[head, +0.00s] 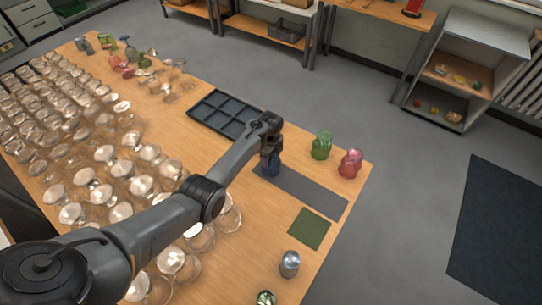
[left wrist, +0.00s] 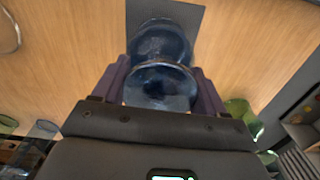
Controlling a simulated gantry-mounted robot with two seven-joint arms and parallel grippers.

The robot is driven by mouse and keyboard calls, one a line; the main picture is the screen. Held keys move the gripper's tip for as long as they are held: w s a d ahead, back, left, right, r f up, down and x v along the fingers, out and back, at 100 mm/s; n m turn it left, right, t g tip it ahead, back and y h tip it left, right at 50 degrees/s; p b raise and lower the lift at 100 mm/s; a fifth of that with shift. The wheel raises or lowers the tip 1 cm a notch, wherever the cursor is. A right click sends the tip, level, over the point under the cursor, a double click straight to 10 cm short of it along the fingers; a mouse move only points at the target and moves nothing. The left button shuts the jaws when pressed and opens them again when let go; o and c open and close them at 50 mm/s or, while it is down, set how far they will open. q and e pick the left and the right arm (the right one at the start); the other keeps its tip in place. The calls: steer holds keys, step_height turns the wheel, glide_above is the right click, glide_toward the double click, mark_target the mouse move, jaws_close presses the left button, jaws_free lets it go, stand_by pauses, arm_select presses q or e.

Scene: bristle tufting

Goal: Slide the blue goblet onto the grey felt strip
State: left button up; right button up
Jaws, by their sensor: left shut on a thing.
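The blue goblet (head: 270,171) stands at the far left end of the grey felt strip (head: 310,192). My left gripper (head: 270,158) is above it, with its fingers around the goblet. In the left wrist view the blue goblet (left wrist: 160,85) sits between the two fingers of the left gripper (left wrist: 161,92). The grey felt strip (left wrist: 190,12) shows behind the goblet at the top of that view and the goblet overlaps it. How much of the goblet's foot rests on the strip is hidden. My right gripper is not in view.
A dark compartment tray (head: 222,113) lies behind the strip. Green (head: 321,145) and red (head: 350,163) glasses stand near the table's right edge. A green square mat (head: 309,228) and a silvery glass (head: 289,263) are in front. Many clear glasses (head: 110,180) crowd the left side.

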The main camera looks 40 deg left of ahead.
arm_select(q)
steer(key=o, duration=1.3)
steer(key=shift+r, duration=0.6)
step_height(320, 180, up, 8)
steer(key=shift+f+p, duration=0.1)
steer(key=shift+p, duration=0.95)
steer(key=shift+r, duration=0.9)
